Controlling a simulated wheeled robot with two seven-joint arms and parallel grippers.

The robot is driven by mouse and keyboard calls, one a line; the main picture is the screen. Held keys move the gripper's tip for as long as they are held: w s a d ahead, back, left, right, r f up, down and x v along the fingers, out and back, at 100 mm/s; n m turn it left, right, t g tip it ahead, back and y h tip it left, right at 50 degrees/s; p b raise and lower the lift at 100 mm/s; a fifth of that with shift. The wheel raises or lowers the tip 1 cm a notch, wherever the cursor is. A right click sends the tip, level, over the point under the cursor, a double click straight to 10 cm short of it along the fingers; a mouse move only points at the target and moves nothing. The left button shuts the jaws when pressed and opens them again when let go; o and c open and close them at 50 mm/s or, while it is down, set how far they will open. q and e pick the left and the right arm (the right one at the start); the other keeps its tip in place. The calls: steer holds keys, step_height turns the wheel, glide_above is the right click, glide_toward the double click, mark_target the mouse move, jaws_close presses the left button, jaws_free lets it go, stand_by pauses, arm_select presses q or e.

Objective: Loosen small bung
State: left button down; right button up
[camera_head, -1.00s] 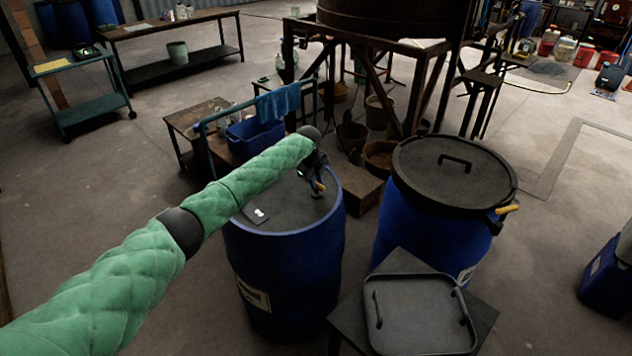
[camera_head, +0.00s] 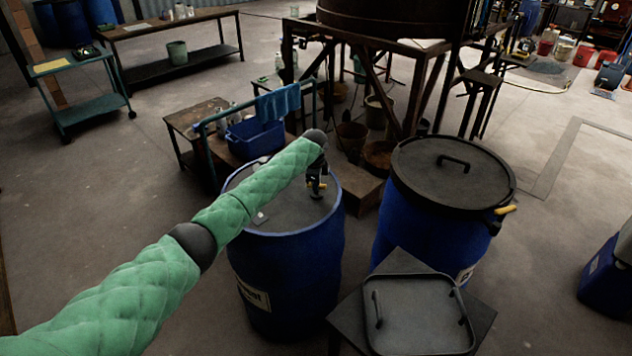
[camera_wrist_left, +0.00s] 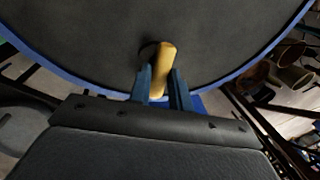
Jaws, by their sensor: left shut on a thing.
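A blue drum (camera_head: 290,265) with a flat dark grey top (camera_head: 285,208) stands in the middle of the head view. My left gripper (camera_head: 316,190) points down over the right part of this top. In the left wrist view the gripper (camera_wrist_left: 161,88) is shut on a yellow handle (camera_wrist_left: 163,62), whose far end lies over the drum top. A dark round fitting (camera_wrist_left: 148,50) shows beside that end, partly hidden by it; I cannot tell if it is the small bung. My right gripper is not in view.
A second blue drum with a black lid (camera_head: 452,175) and a yellow lever (camera_head: 505,210) stands to the right. A dark stand with a grey tray (camera_head: 420,320) is in front. A teal cart with a blue bin (camera_head: 255,138) is behind. The floor at left is clear.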

arm_select(q)
steer(key=shift+d+r+n, duration=0.1)
steer(key=shift+r+n, duration=0.05)
steer(key=shift+n, duration=0.35)
steer(key=n+p, duration=0.1)
steer(key=n, duration=0.1)
steer(key=shift+n+y, duration=0.4)
steer(key=n, duration=0.4)
steer(key=shift+d+y+p, duration=0.1)
steer(key=shift+y+p, duration=0.2)
steer(key=shift+p, duration=0.1)
steer(key=shift+n, duration=1.1)
steer(key=shift+w+n+g+y, duration=0.1)
steer(key=shift+n+g+y, duration=0.2)
steer(key=shift+n, duration=0.2)
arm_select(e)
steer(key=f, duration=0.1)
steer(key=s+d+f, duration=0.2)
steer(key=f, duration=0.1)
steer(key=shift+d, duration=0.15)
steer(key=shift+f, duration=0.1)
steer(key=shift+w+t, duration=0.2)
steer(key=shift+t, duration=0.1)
arm_select(q)
steer(key=c, duration=1.3)
jaws_free()
